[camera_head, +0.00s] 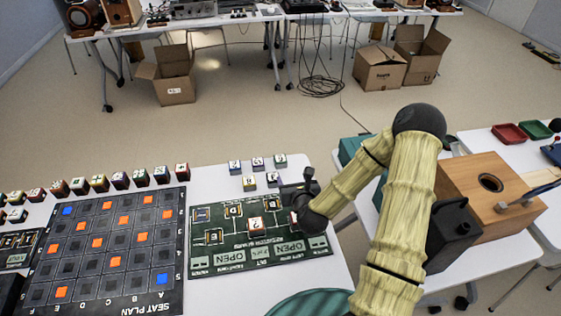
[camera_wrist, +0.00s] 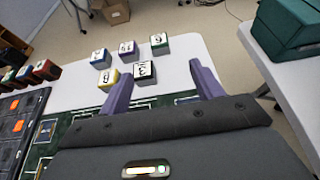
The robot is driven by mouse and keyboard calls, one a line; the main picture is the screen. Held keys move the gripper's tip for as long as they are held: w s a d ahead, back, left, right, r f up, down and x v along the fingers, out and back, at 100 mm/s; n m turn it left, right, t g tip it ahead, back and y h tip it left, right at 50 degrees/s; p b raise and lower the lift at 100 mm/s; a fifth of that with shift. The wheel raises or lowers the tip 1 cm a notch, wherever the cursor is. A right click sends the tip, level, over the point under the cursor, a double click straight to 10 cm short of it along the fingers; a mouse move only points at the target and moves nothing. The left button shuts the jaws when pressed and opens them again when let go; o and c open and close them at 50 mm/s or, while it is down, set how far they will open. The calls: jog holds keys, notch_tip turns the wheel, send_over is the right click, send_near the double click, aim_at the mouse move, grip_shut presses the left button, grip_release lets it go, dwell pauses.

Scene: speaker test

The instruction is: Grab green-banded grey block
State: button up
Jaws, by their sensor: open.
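The green-banded grey block (camera_head: 280,160) stands at the right end of the back row of small numbered blocks on the white table. It also shows in the wrist view (camera_wrist: 159,44), upright, its band green under a white top. My gripper (camera_head: 300,192) is above the table near the right edge of the dark green board, nearer than this block. In the wrist view my gripper (camera_wrist: 162,80) has its two purple fingers spread and empty. A nearer block (camera_wrist: 144,71) shows between the fingers, with the green-banded one beyond it.
Other numbered blocks stand close by, including a yellow-banded one (camera_wrist: 107,79) and a purple-banded one (camera_wrist: 128,50). A block (camera_head: 255,227) lies on the dark green board (camera_head: 230,258). A seat plan board (camera_head: 170,270) is at left. A wooden box (camera_head: 480,180) stands at right.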

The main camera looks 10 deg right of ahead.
jog(key=p, duration=0.2)
send_near(280, 157)
jog(key=shift+w+d+f, duration=0.1)
jog(key=shift+w+d, duration=0.15)
jog(key=shift+w, duration=0.55)
jog(key=shift+w+f, duration=0.15)
jog(key=shift+w, duration=0.1)
jog(key=shift+a+f+x, duration=0.1)
jog(key=shift+f+x, duration=0.05)
jog(key=shift+x, duration=1.15)
jog(key=shift+a+f+x, duration=0.1)
jog(key=shift+f+x, duration=0.05)
jog(key=shift+x, duration=1.15)
jog(key=shift+s, duration=0.1)
jog(key=c, duration=1.1)
jog(key=shift+r, duration=0.2)
